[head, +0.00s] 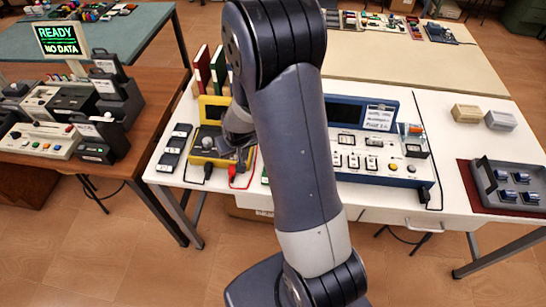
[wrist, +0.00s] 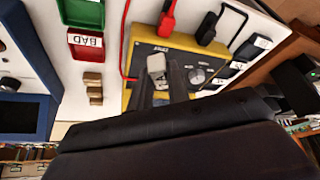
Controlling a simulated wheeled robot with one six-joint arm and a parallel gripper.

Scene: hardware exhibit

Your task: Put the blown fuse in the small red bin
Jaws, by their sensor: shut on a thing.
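My gripper (wrist: 162,82) is shut on a small pale grey-white piece, apparently the fuse (wrist: 156,65), over the yellow meter (wrist: 137,72). Whether the fuse is blown cannot be seen. In the head view my gripper (head: 240,158) is low over the front of the yellow meter (head: 205,160), and the fuse cannot be made out. The small red bin (wrist: 85,46), labelled BAD, lies left of my gripper in the wrist view, apart from it. My arm hides the red bin in the head view.
A green bin (wrist: 83,14) adjoins the red bin. Red (wrist: 167,25) and black (wrist: 207,28) plugs with leads sit at the meter's edge. A blue-framed panel (head: 375,150) stands to the right on the white table.

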